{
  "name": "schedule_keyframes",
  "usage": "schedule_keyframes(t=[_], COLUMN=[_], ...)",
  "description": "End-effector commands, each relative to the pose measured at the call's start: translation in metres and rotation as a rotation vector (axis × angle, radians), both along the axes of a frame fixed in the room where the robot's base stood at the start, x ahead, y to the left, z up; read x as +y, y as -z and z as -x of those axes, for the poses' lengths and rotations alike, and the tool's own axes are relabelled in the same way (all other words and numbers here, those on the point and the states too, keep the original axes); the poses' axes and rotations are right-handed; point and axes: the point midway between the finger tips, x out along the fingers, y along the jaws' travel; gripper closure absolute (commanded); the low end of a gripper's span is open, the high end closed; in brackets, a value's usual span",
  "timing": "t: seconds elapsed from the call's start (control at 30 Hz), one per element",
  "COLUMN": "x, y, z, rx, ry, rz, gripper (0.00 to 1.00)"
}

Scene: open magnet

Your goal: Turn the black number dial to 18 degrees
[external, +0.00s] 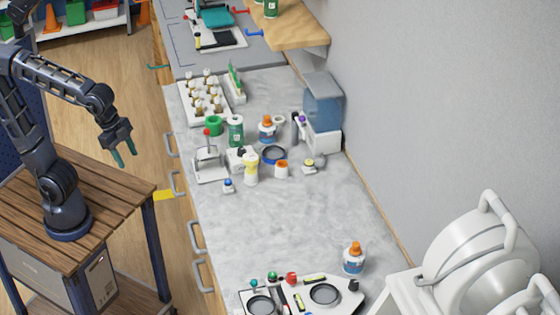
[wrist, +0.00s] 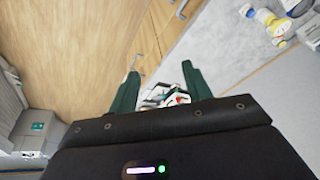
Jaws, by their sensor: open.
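My gripper (external: 124,155) hangs from the arm at the left in the external view, in the air between the wooden cart and the counter. Its two dark green fingers are apart and empty, as the wrist view also shows (wrist: 160,74). No number dial with readable figures can be made out. A small black knob (external: 353,286) shows at the right end of a white panel (external: 283,303) at the counter's near end, far from my gripper. I cannot tell whether it is the dial, and its setting is too small to read.
The grey counter (external: 290,220) is clear in its middle. Bottles, a vial rack (external: 193,112) and small instruments stand toward its back. A bottle with an orange cap (external: 353,260) stands by the panel. A large white machine (external: 470,260) is at the right. Drawer handles line the counter's left side.

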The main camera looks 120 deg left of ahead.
Motion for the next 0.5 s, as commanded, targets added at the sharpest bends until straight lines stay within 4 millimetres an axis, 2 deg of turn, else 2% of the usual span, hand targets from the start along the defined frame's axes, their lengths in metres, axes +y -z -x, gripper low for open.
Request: schedule_keyframes(t=[0.03, 0.2, 0.37, 0.5], x=[0.012, 0.053, 0.098, 0.143], y=[-0.001, -0.001, 0.003, 0.011], z=[-0.012, -0.048, -0.078, -0.101], rx=[0.016, 0.061, 0.104, 0.141], ry=[-0.005, 0.005, 0.016, 0.027], rz=[-0.007, -0.031, -0.046, -0.053], gripper=[0.51, 0.51, 0.51, 0.51])
